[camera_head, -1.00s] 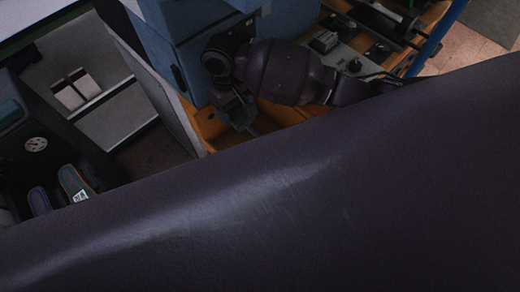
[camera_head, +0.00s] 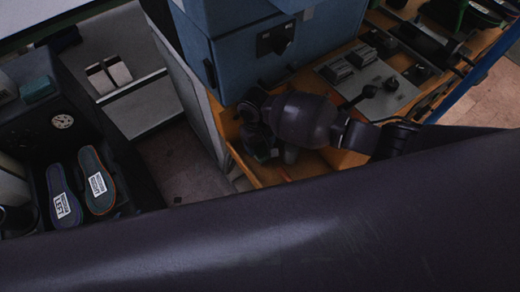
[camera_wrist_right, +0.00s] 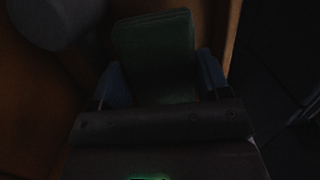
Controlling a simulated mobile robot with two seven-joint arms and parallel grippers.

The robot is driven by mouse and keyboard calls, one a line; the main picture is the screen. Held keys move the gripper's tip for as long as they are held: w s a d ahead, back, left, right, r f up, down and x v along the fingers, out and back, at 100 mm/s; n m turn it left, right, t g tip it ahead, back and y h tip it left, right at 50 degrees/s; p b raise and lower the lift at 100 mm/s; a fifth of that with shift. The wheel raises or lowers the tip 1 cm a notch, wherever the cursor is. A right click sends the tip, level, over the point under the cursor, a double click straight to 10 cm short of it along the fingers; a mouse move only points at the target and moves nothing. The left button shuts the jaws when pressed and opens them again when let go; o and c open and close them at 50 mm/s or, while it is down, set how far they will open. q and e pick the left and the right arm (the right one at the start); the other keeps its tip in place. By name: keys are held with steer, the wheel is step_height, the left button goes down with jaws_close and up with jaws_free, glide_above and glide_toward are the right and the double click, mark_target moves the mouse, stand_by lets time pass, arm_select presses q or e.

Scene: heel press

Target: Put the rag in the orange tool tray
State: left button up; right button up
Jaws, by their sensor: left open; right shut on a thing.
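My right gripper (camera_head: 262,150) hangs below its wrist, over the orange tray (camera_head: 245,165) below the blue cabinet. In the right wrist view its two blue fingers (camera_wrist_right: 162,82) are shut on a dark green folded thing (camera_wrist_right: 155,45), which looks like the rag. In the head view the green rag (camera_head: 266,155) shows only as a small dark patch under the wrist. Orange-brown walls show on both sides of it in the wrist view. The rag's lower end and any contact with the tray floor cannot be made out. My left gripper is not in view.
A blue cabinet (camera_head: 285,50) stands close behind my right wrist. A grey control panel (camera_head: 370,80) with switches is at right. Two insoles (camera_head: 97,180) lie on a dark machine at left. A grey rounded thing (camera_wrist_right: 48,20) is near the held rag. My dark arm link fills the bottom.

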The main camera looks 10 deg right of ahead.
mark_target(260, 151)
step_height(260, 151, down, 4)
steer(key=shift+f+b, duration=0.2)
steer(key=shift+b, duration=0.35)
steer(key=shift+r, duration=0.1)
steer(key=o, duration=0.7)
